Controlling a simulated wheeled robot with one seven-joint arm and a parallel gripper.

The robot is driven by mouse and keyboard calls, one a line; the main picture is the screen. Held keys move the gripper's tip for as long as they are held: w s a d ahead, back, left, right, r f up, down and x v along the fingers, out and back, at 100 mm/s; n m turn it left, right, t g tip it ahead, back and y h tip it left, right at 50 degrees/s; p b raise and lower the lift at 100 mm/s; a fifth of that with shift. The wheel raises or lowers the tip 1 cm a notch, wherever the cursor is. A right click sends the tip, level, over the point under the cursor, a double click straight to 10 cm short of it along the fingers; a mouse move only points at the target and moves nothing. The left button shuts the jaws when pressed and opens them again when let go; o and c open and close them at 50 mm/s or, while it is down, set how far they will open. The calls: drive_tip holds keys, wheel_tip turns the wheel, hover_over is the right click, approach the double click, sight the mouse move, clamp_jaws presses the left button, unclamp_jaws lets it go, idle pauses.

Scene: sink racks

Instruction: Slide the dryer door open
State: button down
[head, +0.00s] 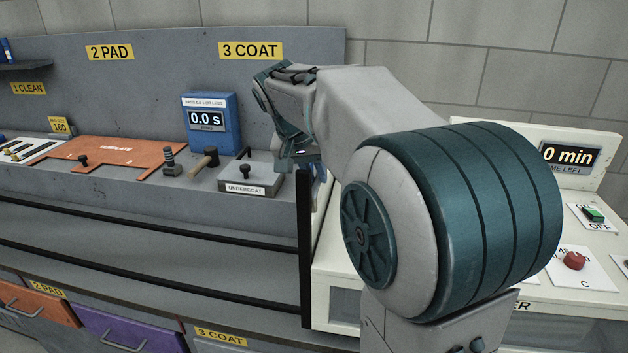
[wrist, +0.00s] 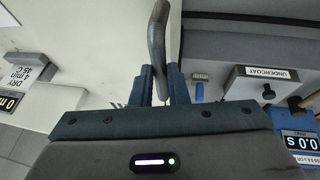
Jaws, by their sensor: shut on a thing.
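The dryer (head: 590,235) is a white cabinet at the right, with a "0 min" display on its back panel; my arm covers much of it in the head view. My gripper (head: 306,162) is at the dryer's left edge, beside the grey bench. In the wrist view, my gripper (wrist: 162,78) has its blue fingers closed around a curved grey handle (wrist: 157,32). The handle stands beside a white surface and is hidden in the head view. How far the door stands open cannot be told, as my arm hides most of the dryer's front.
A black rail post (head: 305,250) rises just below my gripper. A green switch (head: 593,214) and red knob (head: 574,260) sit on the dryer top.

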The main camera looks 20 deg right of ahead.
wheel_tip(320, 180, up, 13)
drive_tip(key=p, duration=0.6)
drive_tip(key=shift+f+p, duration=0.2)
drive_tip(key=shift+p, duration=0.2)
drive_tip(key=c, duration=1.4)
unclamp_jaws()
drive_tip(key=v, duration=1.3)
drive_tip(key=shift+a+r, duration=0.25)
drive_tip(key=shift+r, duration=0.05)
